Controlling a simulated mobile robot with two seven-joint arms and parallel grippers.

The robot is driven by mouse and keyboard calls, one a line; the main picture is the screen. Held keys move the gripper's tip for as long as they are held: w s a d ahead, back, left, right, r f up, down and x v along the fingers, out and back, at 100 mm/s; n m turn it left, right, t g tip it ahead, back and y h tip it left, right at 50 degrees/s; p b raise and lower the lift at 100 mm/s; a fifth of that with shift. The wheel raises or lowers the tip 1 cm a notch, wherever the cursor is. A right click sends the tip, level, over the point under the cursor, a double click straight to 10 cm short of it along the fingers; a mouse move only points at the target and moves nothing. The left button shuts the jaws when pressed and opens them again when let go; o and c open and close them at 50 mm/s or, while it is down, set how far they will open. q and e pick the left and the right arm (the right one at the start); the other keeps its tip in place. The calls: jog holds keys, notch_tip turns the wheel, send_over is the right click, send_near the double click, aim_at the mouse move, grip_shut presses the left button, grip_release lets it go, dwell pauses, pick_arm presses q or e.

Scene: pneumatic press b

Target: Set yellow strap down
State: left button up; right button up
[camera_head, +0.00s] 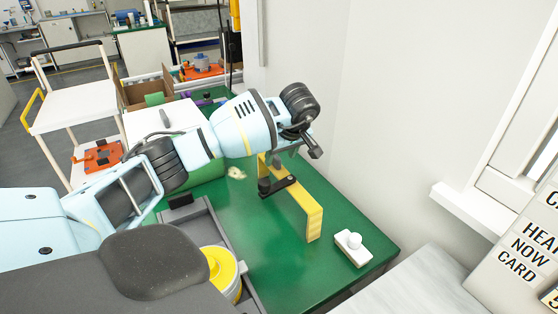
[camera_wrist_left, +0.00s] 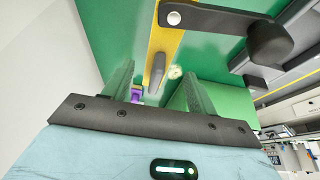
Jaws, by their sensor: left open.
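The yellow strap (camera_head: 314,222) is a bent, arch-like band on the green table (camera_head: 285,255). Its near leg drops to the tabletop and its far end shows below my left wrist. A black lever (camera_head: 278,187) with a knob lies across it. My left gripper (camera_head: 296,150) is just above and behind the strap's far part. In the left wrist view its fingers (camera_wrist_left: 160,85) are apart, with the strap (camera_wrist_left: 165,42) and a grey rod-like part in the space beyond and between them. Contact cannot be told. My right gripper is not in view.
A white block with a round knob (camera_head: 352,247) lies near the table's right edge. A grey tray (camera_head: 240,262) holds a yellow round thing (camera_head: 222,272) at the front. A white wall (camera_head: 350,120) closes the right side. A cardboard box (camera_head: 150,90) stands behind.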

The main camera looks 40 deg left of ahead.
pick_arm(q)
jog(key=v, duration=0.8)
jog(key=shift+d, duration=0.15)
jog(key=shift+r, duration=0.1)
